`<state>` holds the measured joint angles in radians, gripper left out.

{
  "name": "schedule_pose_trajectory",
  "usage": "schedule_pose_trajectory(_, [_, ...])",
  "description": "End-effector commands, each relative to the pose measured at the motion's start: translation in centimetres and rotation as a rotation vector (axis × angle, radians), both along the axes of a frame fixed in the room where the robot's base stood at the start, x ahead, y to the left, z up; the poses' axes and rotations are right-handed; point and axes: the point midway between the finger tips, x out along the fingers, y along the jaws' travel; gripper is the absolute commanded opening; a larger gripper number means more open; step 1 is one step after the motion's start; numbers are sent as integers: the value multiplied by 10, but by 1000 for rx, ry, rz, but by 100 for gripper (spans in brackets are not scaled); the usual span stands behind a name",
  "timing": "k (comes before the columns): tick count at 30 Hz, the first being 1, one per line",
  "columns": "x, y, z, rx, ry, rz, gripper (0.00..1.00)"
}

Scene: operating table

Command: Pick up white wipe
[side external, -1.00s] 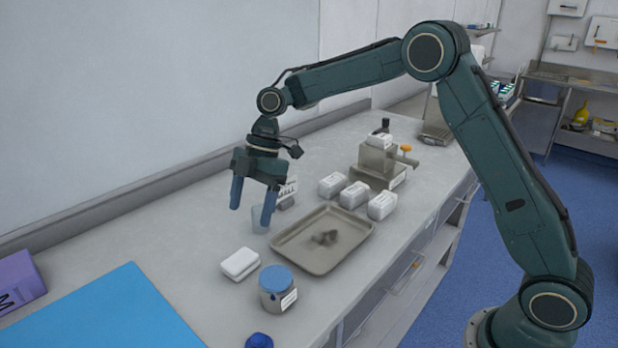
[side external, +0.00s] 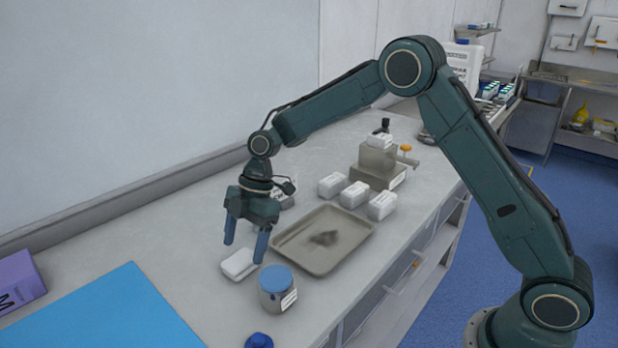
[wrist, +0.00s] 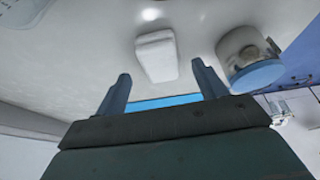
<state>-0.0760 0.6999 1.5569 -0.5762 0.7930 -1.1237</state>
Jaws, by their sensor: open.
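The white wipe (side external: 239,263) is a small flat folded pad lying on the grey counter, left of the blue-lidded jar in the side view. In the wrist view the white wipe (wrist: 157,56) lies beyond my fingertips, roughly between their lines. My gripper (side external: 245,250) is open and empty, with its two blue fingers pointing down just above and behind the wipe. The fingers are apart in the wrist view (wrist: 160,78). In the side view the right fingertip overlaps the wipe's right edge; I cannot tell whether it touches.
A jar with a blue lid (side external: 277,288) stands close to the right of the wipe. A metal tray (side external: 290,255) lies behind the jar. White packs (side external: 354,195) sit further back. A blue sheet (side external: 110,315) covers the front left. The counter left of the wipe is clear.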

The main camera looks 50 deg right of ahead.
Motion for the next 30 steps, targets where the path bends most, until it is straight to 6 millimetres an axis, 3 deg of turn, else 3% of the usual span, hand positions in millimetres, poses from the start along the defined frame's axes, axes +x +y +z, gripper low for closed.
schedule_pose_trajectory(9, [-2,11,-27,-1,0,1,71])
schedule_pose_trajectory(24, [-2,11,-28,-1,-1,0,71])
schedule_pose_trajectory(25, [-2,11,-28,-1,-1,0,69])
schedule_pose_trajectory(30, [-2,11,-28,-1,-1,0,36])
